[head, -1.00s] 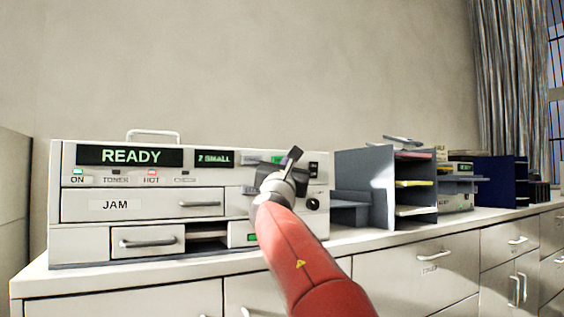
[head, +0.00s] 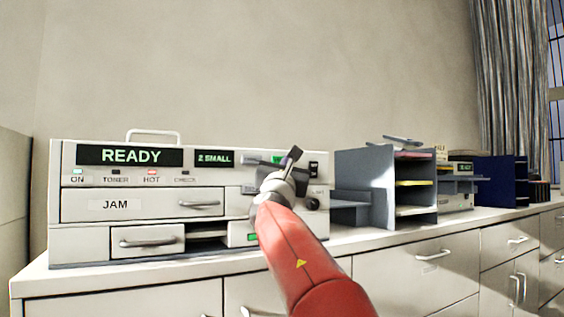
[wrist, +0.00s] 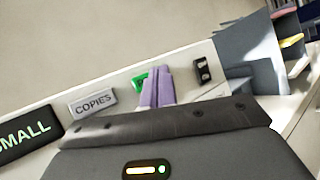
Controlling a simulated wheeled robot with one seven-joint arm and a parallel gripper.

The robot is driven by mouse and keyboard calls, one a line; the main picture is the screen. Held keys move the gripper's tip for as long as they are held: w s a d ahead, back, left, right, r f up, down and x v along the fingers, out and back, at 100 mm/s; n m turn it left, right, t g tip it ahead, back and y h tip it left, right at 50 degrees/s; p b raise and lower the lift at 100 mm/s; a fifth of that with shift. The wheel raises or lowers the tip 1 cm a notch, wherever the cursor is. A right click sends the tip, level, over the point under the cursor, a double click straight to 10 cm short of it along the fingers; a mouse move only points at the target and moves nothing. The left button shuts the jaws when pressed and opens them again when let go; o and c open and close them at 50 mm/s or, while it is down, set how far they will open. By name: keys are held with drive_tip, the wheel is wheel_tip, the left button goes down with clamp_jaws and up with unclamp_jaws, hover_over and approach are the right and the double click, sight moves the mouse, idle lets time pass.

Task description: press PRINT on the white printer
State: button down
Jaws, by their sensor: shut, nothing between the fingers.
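The white printer (head: 70,240) stands on the counter at the left in the head view, with a lit READY display (head: 130,156). My gripper (wrist: 158,70) is shut and empty in the wrist view, its purple fingers pointing at the printer's front panel. A green button with a triangle mark (wrist: 138,82) sits just left of the fingertips and is partly covered by them. I cannot tell whether they touch it. No PRINT label is readable. In the head view, green shows (head: 277,160) beside my gripper, whose fingertips are hard to make out.
The 2 SMALL display (head: 214,158) and JAM drawer (head: 140,205) are on the printer. A grey paper sorter (head: 375,190) stands close on the right.

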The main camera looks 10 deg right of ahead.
drive_tip(key=shift+w, duration=0.1)
idle(0.5)
drive_tip(key=shift+w+a, duration=0.1)
drive_tip(key=shift+w, duration=0.2)
drive_tip(key=shift+w+a+p, duration=0.15)
drive_tip(key=shift+w+p, duration=0.15)
drive_tip(key=shift+w, duration=0.15)
idle(0.7)
drive_tip(key=shift+s, duration=0.15)
drive_tip(key=shift+s+d+b, duration=0.25)
drive_tip(key=shift+s+b, duration=0.35)
drive_tip(key=shift+s, duration=0.1)
